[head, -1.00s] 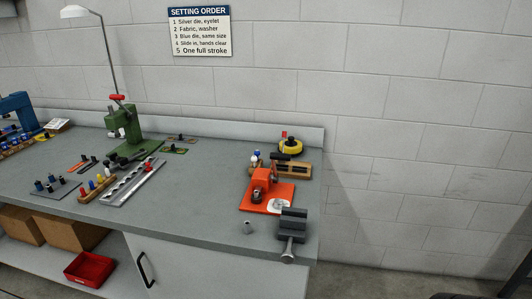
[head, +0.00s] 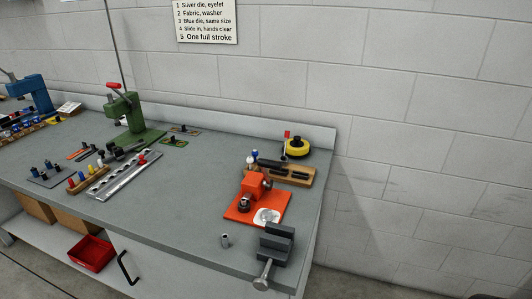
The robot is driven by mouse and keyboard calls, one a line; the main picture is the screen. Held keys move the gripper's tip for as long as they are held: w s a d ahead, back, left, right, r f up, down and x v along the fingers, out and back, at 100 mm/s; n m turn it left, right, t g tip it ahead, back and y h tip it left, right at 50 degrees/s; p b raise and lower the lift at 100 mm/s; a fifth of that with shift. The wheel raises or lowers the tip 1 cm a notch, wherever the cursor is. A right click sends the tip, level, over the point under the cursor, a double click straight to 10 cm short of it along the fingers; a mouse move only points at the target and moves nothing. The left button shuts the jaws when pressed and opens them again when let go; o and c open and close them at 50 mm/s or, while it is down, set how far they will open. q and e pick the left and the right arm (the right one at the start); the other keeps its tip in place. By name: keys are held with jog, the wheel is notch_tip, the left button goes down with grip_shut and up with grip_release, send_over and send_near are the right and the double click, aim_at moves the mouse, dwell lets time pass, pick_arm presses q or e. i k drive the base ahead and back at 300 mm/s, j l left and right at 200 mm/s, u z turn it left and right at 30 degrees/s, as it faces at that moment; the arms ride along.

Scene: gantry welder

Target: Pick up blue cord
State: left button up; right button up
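I cannot make out a blue cord in the head view. A blue press (head: 35,92) stands at the far left of the grey workbench (head: 190,205), with small coloured parts in front of it. Neither of my grippers shows in the head view.
A green press (head: 130,112), a slotted metal rail (head: 122,177) and racks of small dies are on the bench's left half. An orange tool (head: 254,185), a yellow reel (head: 297,147) and a vise (head: 276,243) are at the right end. A red bin (head: 90,253) sits below.

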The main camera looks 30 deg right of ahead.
aim_at(255, 153)
jog(key=l, duration=1.2)
jog(key=i+l, duration=0.15)
jog(key=l, duration=2.3)
jog(key=i, duration=0.05)
